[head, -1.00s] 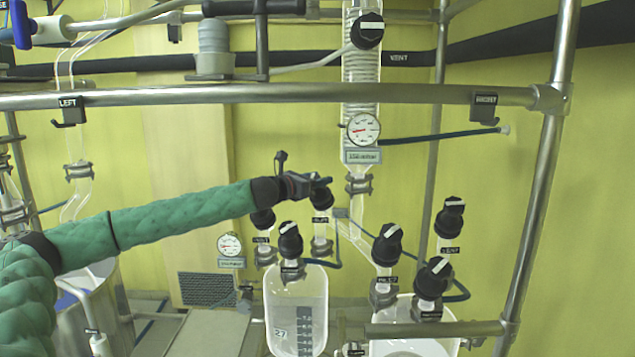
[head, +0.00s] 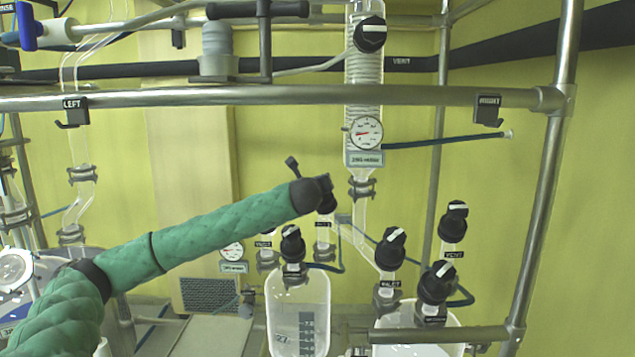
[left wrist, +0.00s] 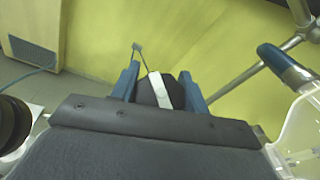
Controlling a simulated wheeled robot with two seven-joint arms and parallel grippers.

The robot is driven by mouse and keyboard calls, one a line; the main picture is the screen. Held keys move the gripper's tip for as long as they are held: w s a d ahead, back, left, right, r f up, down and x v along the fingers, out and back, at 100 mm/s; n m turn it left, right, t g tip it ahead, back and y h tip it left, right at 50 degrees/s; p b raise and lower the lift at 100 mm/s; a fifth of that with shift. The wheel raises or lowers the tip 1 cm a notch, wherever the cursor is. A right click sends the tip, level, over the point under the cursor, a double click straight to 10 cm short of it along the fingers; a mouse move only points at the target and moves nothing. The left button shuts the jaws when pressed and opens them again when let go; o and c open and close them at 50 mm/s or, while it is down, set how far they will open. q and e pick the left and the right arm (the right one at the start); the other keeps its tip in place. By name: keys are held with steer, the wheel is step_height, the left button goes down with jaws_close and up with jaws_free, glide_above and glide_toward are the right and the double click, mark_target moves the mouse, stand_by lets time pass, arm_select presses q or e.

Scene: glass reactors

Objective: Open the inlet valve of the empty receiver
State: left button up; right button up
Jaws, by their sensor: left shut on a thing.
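My left gripper (head: 328,186) is at the back valve of the left glass receiver (head: 283,312). In the left wrist view its blue fingers (left wrist: 158,85) stand on both sides of a black knob (left wrist: 146,92) with a white stripe and are shut on it. In the head view my wrist hides most of this knob (head: 326,205); the label below it is too small to read surely. The left receiver's front knob (head: 292,243) is free. The right receiver (head: 415,338) has a knob with a label like INLET (head: 390,248). My right gripper is not in view.
Another front knob (head: 437,282) and a VENT knob (head: 455,220) stand over the right receiver. A gauge (head: 366,132) and glass column (head: 363,90) rise behind. A steel rail (head: 230,96) crosses above my arm, and a post (head: 540,200) stands at the right.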

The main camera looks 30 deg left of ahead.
arm_select(q)
steer(key=n+g+y, duration=0.1)
steer(key=n, duration=0.1)
steer(key=n+g+y+p, duration=0.1)
steer(key=n+g, duration=0.1)
steer(key=n+g+y, duration=0.1)
steer(key=n+g, duration=0.1)
steer(key=shift+s+a+f+n+y, duration=0.1)
steer(key=shift+s+a+n+y, duration=0.1)
steer(key=shift+a+n+y, duration=0.15)
steer(key=shift+g, duration=0.3)
steer(key=o, duration=0.9)
steer(key=shift+c, duration=0.2)
steer(key=shift+o, duration=0.7)
steer(key=shift+s+d, duration=0.1)
